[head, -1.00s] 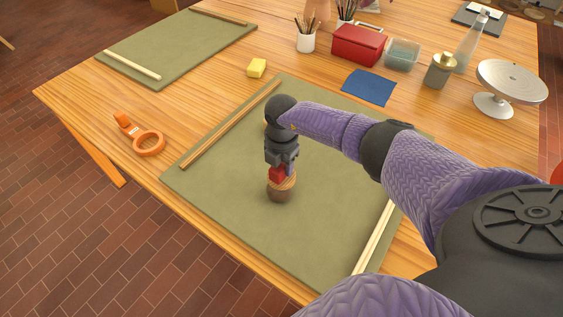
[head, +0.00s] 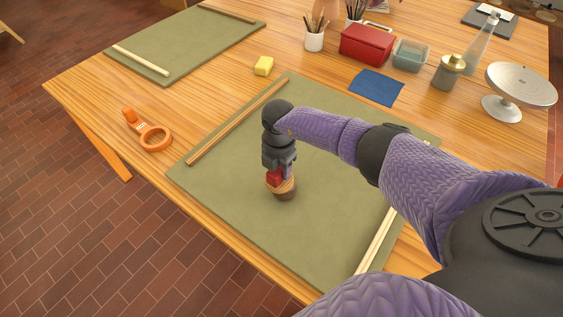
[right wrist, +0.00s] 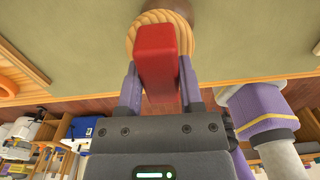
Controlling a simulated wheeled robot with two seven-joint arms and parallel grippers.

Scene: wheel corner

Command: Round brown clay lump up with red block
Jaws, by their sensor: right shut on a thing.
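The round brown clay lump (head: 285,195) stands on the near green mat (head: 235,205). Its upper part (head: 287,186) is paler and ringed; I cannot tell whether that is a separate piece. My right gripper (head: 276,171) points down and is shut on the red block (head: 274,177). The block is at the left upper side of the lump and seems to touch it. In the right wrist view the red block (right wrist: 157,55) sits between the fingers and covers part of the pale ringed surface (right wrist: 136,38). My left gripper is not in view.
Wooden strips (head: 238,122) lie along the mat's sides. Orange tape (head: 153,137) lies left, a yellow sponge (head: 264,66) behind. A blue cloth (head: 377,87), red box (head: 367,44) and turntable (head: 519,84) stand further back. The mat around the lump is clear.

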